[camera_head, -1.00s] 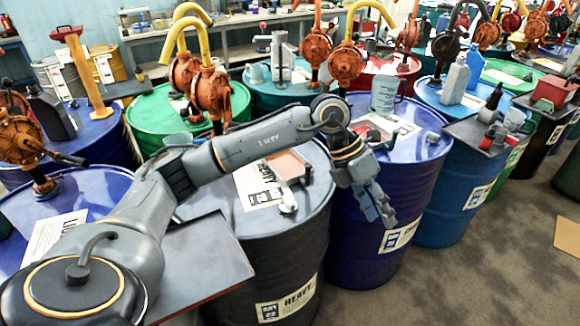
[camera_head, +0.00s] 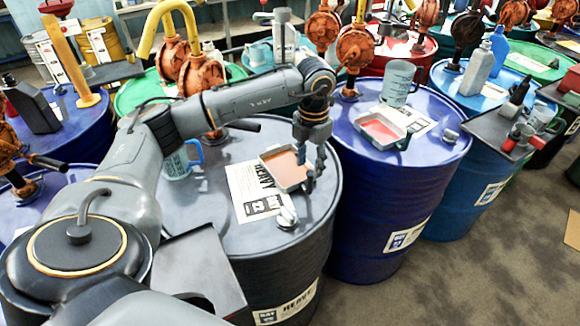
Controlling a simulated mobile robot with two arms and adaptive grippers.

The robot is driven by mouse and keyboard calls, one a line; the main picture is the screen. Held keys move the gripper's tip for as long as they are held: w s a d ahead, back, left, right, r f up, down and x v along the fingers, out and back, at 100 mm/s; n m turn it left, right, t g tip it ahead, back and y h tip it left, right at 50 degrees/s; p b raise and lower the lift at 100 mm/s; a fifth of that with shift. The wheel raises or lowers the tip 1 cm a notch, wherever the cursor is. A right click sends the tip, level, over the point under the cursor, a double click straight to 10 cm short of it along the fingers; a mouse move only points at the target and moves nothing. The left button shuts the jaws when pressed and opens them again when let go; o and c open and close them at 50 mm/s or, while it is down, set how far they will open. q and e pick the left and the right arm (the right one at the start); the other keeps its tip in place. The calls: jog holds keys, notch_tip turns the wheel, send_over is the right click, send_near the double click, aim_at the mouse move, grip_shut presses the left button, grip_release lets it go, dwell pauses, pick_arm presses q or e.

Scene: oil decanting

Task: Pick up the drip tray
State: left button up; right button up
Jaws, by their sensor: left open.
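A shallow grey drip tray with an orange-brown inside (camera_head: 279,160) lies on the dark grey drum (camera_head: 225,228), partly over a white label sheet. A second similar tray with a reddish inside (camera_head: 381,130) lies on the blue drum to the right. My left gripper (camera_head: 314,172) points down at the right end of the first tray, with its fingers open. It overlaps the tray's right edge in the picture. I cannot tell whether the fingers touch the tray or straddle its rim. My right gripper is not in view.
A clear jug with a blue handle (camera_head: 181,160) stands left of the tray, behind my arm. A silver drum cap (camera_head: 287,217) sits in front of the tray. A grey-green measuring jug (camera_head: 397,84) stands on the blue drum. Orange pumps (camera_head: 354,46) rise behind.

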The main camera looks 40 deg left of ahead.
aim_at(310, 173)
pick_arm(q)
notch_tip(310, 173, down, 3)
jog(key=shift+w+f+p, duration=0.1)
jog(key=shift+w+p, duration=0.05)
jog(key=shift+p, duration=0.8)
notch_tip(310, 173, down, 2)
jog(key=shift+w+f, duration=0.1)
jog(key=shift+f, duration=0.4)
jog(key=shift+c, duration=0.9)
grip_shut()
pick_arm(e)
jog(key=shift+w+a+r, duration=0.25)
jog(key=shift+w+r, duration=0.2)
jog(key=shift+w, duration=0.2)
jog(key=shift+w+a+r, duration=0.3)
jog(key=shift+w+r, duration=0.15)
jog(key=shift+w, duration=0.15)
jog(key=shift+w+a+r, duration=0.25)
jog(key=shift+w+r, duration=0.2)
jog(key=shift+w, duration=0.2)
